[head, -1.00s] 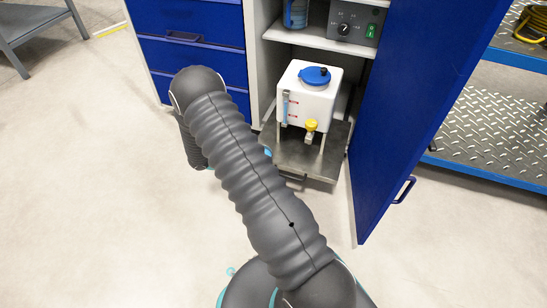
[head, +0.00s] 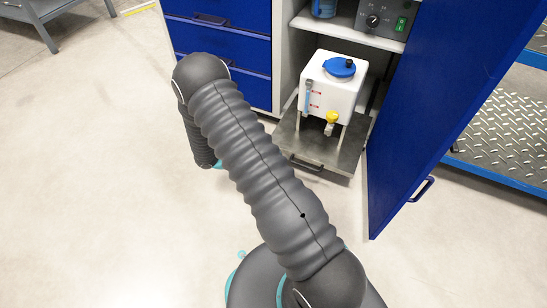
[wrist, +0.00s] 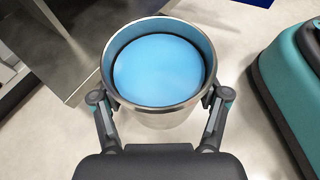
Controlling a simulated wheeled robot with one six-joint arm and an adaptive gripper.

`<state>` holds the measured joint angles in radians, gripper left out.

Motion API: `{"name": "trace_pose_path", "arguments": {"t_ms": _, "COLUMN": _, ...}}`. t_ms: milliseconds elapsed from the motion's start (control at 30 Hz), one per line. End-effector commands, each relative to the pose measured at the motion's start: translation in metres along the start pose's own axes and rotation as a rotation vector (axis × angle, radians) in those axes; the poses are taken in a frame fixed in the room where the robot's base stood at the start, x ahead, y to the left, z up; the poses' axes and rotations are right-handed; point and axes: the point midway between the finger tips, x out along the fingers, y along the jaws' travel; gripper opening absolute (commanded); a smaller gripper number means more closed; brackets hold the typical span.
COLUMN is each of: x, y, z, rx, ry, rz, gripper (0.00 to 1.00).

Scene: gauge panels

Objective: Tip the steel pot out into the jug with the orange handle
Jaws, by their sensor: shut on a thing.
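In the wrist view my gripper (wrist: 160,108) is shut on the steel pot (wrist: 157,112), with one finger on each side of it. The pot is a round steel vessel, and its open top shows light blue liquid (wrist: 158,62) inside. It is held upright or nearly so, above the pale floor. In the head view my arm hides the gripper and the pot. No jug with an orange handle shows in either view.
A white tank (head: 333,82) with a blue lid and yellow tap stands on a pull-out shelf (head: 335,150) in the cabinet. The open blue door (head: 430,110) stands to its right. A grey bench (head: 45,15) is at the top left. The floor at left is clear.

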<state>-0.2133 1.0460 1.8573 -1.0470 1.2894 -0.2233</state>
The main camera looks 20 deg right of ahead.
Motion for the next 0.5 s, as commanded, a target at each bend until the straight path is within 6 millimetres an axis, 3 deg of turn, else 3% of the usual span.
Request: {"name": "trace_pose_path", "arguments": {"t_ms": 500, "x": -0.018, "y": -0.026, "z": -0.007, "rx": 0.000, "ry": -0.001, "rz": 0.001, "gripper": 0.24}}
